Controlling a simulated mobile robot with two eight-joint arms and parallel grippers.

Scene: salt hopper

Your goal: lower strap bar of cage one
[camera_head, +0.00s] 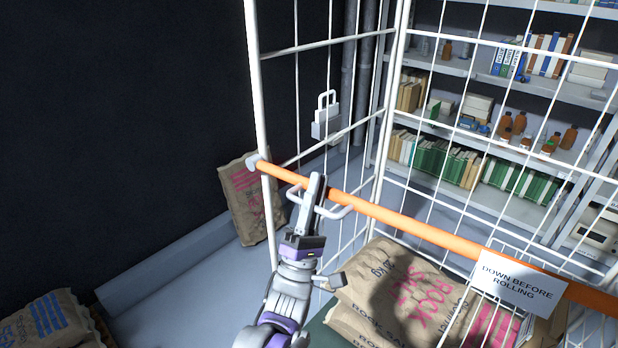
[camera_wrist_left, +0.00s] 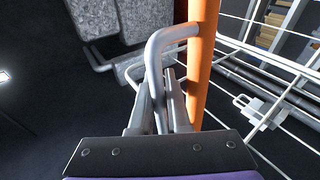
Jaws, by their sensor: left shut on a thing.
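The orange strap bar (camera_head: 395,217) crosses the front of the white wire cage (camera_head: 257,105), from a hook-like end (camera_head: 253,161) at the left post down to the lower right. A sign (camera_head: 520,285) reading "DOWN BEFORE ROLLING" hangs on it. A pale bent handle (camera_head: 340,211) sticks out of the bar. My left gripper (camera_head: 316,188) is shut on this handle. In the left wrist view the handle (camera_wrist_left: 153,65) runs between the fingers, beside the orange bar (camera_wrist_left: 203,60). My right gripper is not in view.
Rock salt sacks (camera_head: 400,295) lie inside the cage under the bar. Another sack (camera_head: 250,200) leans behind the left post, and one (camera_head: 45,322) lies at the lower left. A padlock (camera_head: 325,118) hangs on the cage side. Shelves (camera_head: 480,140) with books and bottles stand behind.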

